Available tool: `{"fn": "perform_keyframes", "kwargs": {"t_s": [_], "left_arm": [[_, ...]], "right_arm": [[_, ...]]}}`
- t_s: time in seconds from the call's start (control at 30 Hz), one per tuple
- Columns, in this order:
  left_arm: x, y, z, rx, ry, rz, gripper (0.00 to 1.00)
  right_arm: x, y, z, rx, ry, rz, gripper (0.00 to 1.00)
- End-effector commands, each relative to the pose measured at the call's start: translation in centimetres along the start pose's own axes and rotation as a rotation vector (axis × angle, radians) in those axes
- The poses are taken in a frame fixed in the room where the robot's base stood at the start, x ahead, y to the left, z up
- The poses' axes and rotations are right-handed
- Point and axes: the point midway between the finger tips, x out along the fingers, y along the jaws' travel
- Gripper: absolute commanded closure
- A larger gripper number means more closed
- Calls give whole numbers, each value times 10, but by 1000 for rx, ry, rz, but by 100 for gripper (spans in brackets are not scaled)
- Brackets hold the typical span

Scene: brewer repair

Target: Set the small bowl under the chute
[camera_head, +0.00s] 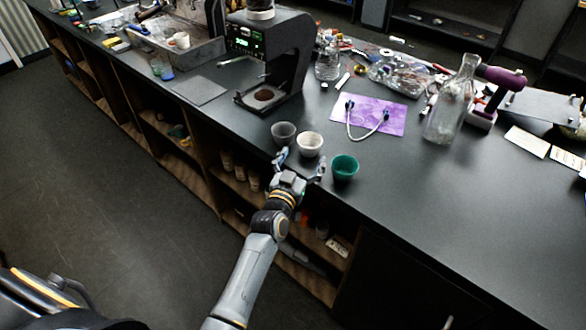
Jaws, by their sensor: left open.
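Three small bowls stand in a row near the counter's front edge: a grey one (284,133), a white one (310,145) and a teal one (344,167). I cannot tell which is the task's bowl. My left gripper (299,163) is open and empty at the front edge. Its fingers are spread in front of the white bowl, with the grey bowl behind the left finger and the teal bowl to the right. A black machine (297,58) with a green-lit panel stands farther back. Its base (245,100) has a round dark spot under the overhang. I cannot clearly make out the chute.
A flat grey plate (200,91) lies left of the machine. A purple sheet (368,103) with a looped cable, a glass bottle (441,118) and clutter lie to the right. Bare counter lies between the bowls and the machine. Open shelves (180,166) are below.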

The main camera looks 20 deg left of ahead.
Motion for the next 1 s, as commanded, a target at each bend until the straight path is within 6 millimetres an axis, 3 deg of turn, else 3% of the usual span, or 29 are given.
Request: {"fn": "perform_keyframes", "kwargs": {"t_s": [0.03, 0.3, 0.5, 0.77, 0.87, 0.97, 1.0], "left_arm": [[-15, -1, -5, 2, -5, 0, 13], [-67, 0, -2, 0, -2, 0, 13], [-82, 0, -1, 0, 1, 0, 13], [-83, 0, 0, -1, 0, 0, 13], [-86, 3, 20, 2, -41, 11, 13], [-98, 12, 74, 9, -157, 42, 13], [-108, 16, 105, 13, -226, 59, 13]], "right_arm": [[-14, 0, -3, 0, 3, 0, 100], [-34, -1, -6, 1, 5, -2, 100], [-39, -1, -6, 1, 5, -2, 100], [-38, -1, -6, 1, 5, -2, 100], [-38, -1, -6, 1, 5, -2, 100], [-38, -1, -6, 1, 5, -2, 100], [-38, -1, -6, 1, 5, -2, 100]]}}
